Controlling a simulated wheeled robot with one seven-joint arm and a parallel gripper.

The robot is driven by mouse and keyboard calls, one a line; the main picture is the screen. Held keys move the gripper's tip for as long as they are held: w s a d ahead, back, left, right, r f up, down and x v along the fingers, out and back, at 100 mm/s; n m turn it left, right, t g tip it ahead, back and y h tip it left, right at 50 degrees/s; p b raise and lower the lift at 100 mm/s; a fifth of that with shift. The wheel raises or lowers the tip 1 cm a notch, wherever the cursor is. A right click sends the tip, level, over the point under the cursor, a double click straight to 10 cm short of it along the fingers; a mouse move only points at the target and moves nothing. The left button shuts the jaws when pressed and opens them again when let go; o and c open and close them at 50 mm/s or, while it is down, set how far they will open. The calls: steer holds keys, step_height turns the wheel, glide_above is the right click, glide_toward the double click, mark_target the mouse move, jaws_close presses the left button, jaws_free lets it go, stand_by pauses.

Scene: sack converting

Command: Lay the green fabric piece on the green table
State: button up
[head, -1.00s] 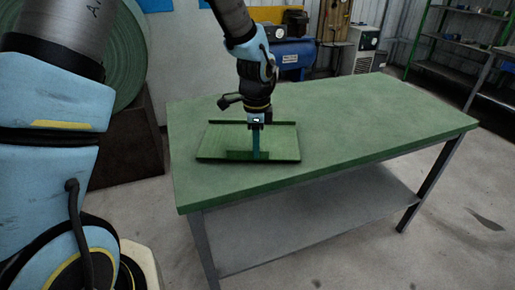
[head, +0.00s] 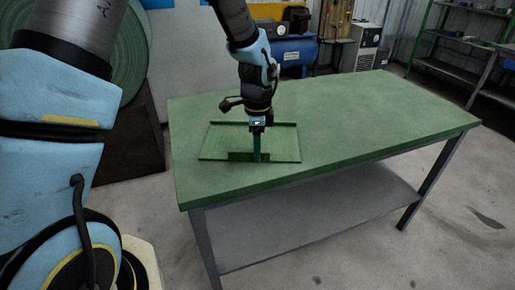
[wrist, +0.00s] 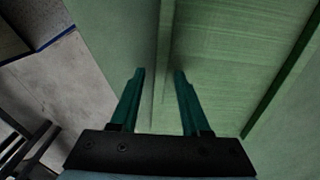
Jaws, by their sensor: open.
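The green fabric piece (head: 222,142) lies spread out as a flat rectangle on the near left part of the green table (head: 360,120). A darker raised strip runs along its far edge, and a dark patch shows at its near edge by the fingers. My gripper (head: 257,158) points down at that near edge. In the wrist view the fabric (wrist: 225,50) fills the right side, and my gripper (wrist: 158,75) is open with teal fingers apart on either side of a pale edge line. Nothing is seen gripped between them. Whether the fingertips touch the fabric is unclear.
The table's right half is bare. Below is a grey lower shelf (head: 310,225). A large green roll (head: 120,60) stands at the left, a blue compressor (head: 295,50) behind the table, and green shelving (head: 460,50) at the back right.

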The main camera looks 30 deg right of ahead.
step_height(320, 180, up, 12)
steer(key=b, duration=0.1)
steer(key=w+a+n, duration=0.4)
steer(key=a+n, duration=0.6)
steer(key=a, duration=0.7)
steer(key=s+a+f+n, duration=0.1)
steer(key=s+a+n, duration=0.1)
steer(key=a+n, duration=0.4)
steer(key=s+a+f+n+t, duration=0.1)
steer(key=s+a+n, duration=0.1)
steer(key=a+n, duration=0.4)
steer(key=a, duration=0.5)
steer(key=shift+n+t, duration=0.3)
steer(key=shift+n, duration=0.1)
steer(key=shift+o, duration=0.2)
